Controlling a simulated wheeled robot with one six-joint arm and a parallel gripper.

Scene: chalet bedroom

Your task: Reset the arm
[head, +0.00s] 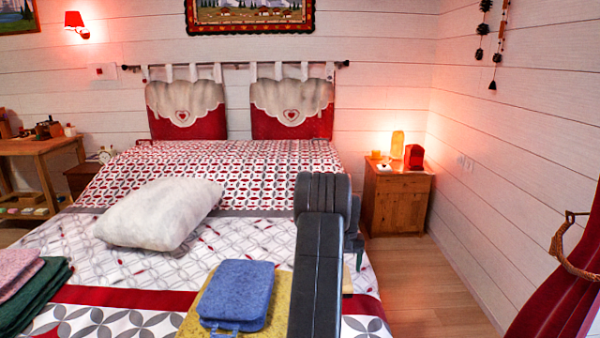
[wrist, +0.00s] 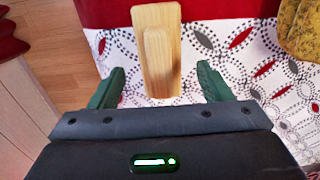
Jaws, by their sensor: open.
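My gripper (wrist: 162,72) is open, its two green fingers spread apart with nothing gripped. In the wrist view a pale wooden piece with a raised block on it (wrist: 158,50) shows beyond and between the fingers, apart from both. It lies at the edge of the bed, by the patterned cover. In the head view my dark arm reaches over the right side of the bed (head: 130,322) and hides most of the gripper; a green finger shows at its right. A sliver of the wooden piece (head: 347,280) shows beside the arm.
A white pillow (head: 160,213) and pink (head: 18,270) and green (head: 38,295) cloths lie farther left. A nightstand (head: 397,200) stands behind right; the wooden floor (head: 440,300) is clear.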

